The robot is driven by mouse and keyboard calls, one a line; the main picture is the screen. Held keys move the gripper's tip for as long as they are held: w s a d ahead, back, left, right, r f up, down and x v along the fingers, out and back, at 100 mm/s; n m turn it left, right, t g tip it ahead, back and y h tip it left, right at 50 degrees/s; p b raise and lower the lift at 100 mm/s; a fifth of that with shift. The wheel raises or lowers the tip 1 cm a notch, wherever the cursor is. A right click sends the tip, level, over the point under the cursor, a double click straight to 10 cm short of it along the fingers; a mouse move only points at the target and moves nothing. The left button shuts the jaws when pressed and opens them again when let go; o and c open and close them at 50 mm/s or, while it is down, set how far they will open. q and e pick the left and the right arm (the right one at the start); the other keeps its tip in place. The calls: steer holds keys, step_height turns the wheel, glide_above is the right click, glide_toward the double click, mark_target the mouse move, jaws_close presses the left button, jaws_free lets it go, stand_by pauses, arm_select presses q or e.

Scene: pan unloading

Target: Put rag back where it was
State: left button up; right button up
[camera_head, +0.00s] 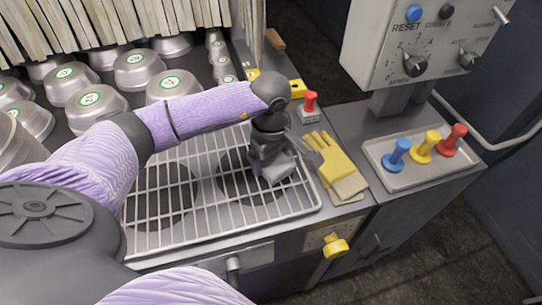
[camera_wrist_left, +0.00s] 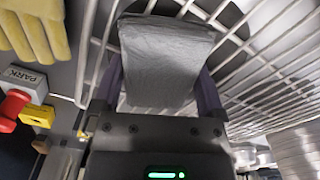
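A grey folded rag (camera_head: 278,172) is at my left gripper (camera_head: 272,168), over the right part of a white wire grate (camera_head: 218,220). In the left wrist view the rag (camera_wrist_left: 165,55) lies between the two fingers of my left gripper (camera_wrist_left: 160,85). The fingers are at its sides and it spans the gap between them. Whether the rag touches the grate is hard to tell. My right gripper is not in view.
Yellow gloves (camera_head: 330,155) lie right of the grate, near a red-topped button (camera_head: 310,104). A tray (camera_head: 420,178) with blue, yellow and red knobbed pieces stands farther right, below a control box (camera_head: 425,45). Metal bowls (camera_head: 137,68) fill the back left.

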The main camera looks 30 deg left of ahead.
mark_target(271, 157)
arm_select(q)
steer(key=shift+o, duration=0.2)
steer(key=shift+r, duration=0.1)
step_height(271, 157, up, 12)
steer(key=p, duration=0.2)
steer(key=shift+r, duration=0.1)
